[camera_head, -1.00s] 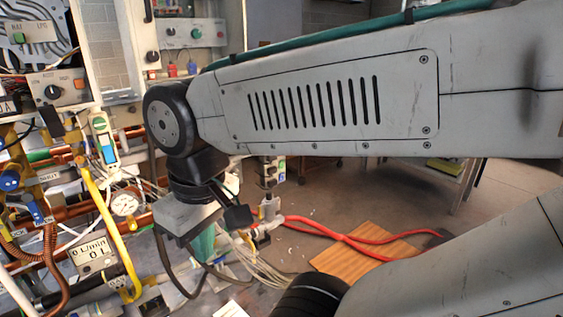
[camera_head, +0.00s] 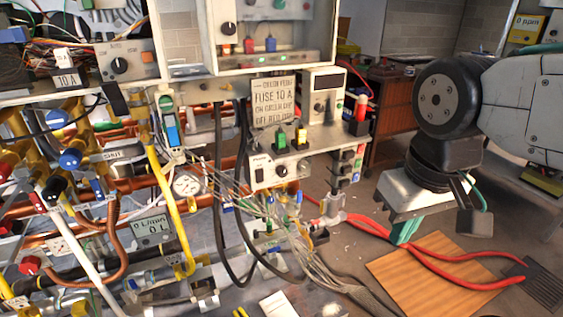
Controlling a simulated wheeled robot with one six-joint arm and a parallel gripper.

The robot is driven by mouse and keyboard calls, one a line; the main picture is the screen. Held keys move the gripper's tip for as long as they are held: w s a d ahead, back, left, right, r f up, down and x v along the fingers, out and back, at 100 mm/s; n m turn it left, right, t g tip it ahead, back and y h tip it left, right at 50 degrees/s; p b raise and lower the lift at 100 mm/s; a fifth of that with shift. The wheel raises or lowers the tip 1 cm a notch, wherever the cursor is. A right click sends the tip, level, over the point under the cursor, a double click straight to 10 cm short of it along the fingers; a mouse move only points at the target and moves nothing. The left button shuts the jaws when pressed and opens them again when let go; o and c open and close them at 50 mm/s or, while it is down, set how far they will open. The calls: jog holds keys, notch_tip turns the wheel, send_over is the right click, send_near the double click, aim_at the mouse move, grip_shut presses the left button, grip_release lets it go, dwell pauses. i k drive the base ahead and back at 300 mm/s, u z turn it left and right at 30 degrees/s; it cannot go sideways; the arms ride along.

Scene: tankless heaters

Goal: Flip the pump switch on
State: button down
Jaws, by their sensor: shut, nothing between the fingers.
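A pale control box (camera_head: 300,163) in the middle of the view carries a small dark rocker switch (camera_head: 258,174) at its left end and a black knob (camera_head: 281,170). The small lettering above the switch looks like "Pump", but it is hard to read. Whether the rocker is on or off is too small to tell. My gripper (camera_head: 403,230) hangs at the right with its teal fingers pointing down. It is shut and empty, well to the right of the box and touching nothing that I can see.
Pipes, a round gauge (camera_head: 187,185) and a flow display (camera_head: 152,230) crowd the left. Black cables (camera_head: 219,190) hang left of the box. A fuse sign (camera_head: 273,102) sits above it. Red hoses (camera_head: 445,273) and a wooden board (camera_head: 420,290) lie below my gripper.

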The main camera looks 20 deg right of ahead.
aim_at(259, 177)
jog(key=k, duration=0.5)
jog(key=u, duration=1.75)
jog(key=i, duration=1)
jog(key=z, duration=2.1)
